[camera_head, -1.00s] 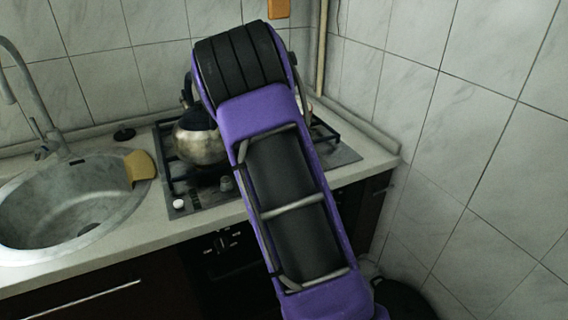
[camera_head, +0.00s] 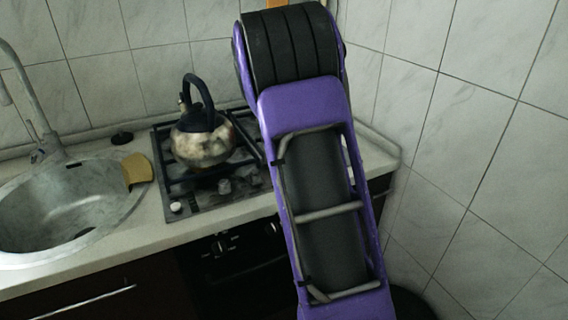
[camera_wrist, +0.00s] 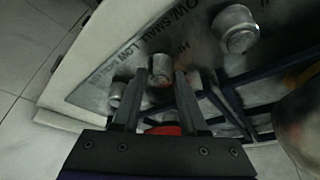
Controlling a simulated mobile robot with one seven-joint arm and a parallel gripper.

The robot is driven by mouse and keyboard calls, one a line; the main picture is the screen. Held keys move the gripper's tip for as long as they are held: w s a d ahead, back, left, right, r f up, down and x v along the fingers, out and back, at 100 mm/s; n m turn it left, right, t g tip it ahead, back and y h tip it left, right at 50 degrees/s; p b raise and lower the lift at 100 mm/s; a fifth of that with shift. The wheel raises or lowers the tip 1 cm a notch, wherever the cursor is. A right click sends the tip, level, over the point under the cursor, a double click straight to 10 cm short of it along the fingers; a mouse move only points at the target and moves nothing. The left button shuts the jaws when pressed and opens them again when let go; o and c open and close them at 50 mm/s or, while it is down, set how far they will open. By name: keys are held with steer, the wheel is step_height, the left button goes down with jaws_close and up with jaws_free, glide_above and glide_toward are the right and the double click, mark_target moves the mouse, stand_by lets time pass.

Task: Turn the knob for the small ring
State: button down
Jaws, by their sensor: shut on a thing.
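In the wrist view my gripper (camera_wrist: 167,77) points down at the hob panel. Its two dark fingers are closed on a round metal knob (camera_wrist: 160,63), one on each side. Printed lettering, with "SMALL" and "LOW" readable, runs on the steel panel (camera_wrist: 185,32) beside the knobs. How far the held knob is turned cannot be made out. In the head view the gas hob (camera_head: 205,203) is partly covered by my purple arm, and my gripper is hidden behind it.
Another knob (camera_wrist: 236,29) stands at the upper right of the wrist view, and one more (camera_wrist: 117,92) at the left. A steel kettle (camera_head: 203,143) with a dark handle stands on the hob. The sink (camera_head: 72,208) with a yellow sponge (camera_head: 138,171) is to the left.

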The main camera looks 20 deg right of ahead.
steer(key=shift+c, duration=2.2)
jaws_free()
steer(key=p+v, duration=0.2)
steer(key=v, duration=1.5)
steer(key=shift+r, duration=0.25)
